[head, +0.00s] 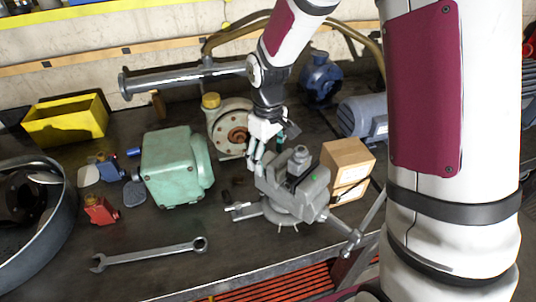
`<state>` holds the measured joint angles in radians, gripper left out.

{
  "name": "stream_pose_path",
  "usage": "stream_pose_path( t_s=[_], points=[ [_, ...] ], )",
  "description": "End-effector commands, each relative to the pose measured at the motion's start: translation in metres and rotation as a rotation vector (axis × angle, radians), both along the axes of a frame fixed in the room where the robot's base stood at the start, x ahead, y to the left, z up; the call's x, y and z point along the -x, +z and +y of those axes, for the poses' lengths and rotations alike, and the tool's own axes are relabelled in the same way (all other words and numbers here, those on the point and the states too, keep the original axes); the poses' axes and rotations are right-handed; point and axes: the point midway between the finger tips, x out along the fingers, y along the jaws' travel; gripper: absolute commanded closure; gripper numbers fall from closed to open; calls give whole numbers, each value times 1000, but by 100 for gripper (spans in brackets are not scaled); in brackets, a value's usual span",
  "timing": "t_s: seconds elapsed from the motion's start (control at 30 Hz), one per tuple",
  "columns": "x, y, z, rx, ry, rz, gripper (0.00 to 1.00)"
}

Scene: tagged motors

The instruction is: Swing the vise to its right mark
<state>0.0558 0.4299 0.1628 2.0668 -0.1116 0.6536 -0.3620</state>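The grey vise (308,190) stands on the dark workbench near its front edge, right of the middle. Its jaws are at the upper left and its handle bar hangs toward the lower right. Its round base (283,214) shows below the body, with small tick-like lines at its front rim. I cannot make out which is the right mark. My gripper (256,166) points down at the vise's upper left side, close to the jaw end. I cannot tell whether it touches the vise, or how far its fingers are apart.
A green motor (172,168) stands left of the vise, and a cardboard box (345,165) close on its right. A pump (225,125) and blue motors (320,80) stand behind. A wrench (150,254) lies at the front left. The bench's front edge is close below the vise.

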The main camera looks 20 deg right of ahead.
Motion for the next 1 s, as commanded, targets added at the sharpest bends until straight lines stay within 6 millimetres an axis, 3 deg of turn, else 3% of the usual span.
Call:
stream_pose_path(
  t_s=[0.27,0.7,1.0],
  points=[
    [-1,12,-1,0,-4,-4,30],
    [-1,95,0,0,-1,-4,30],
    [0,119,0,-1,0,-1,30]
  ],
)
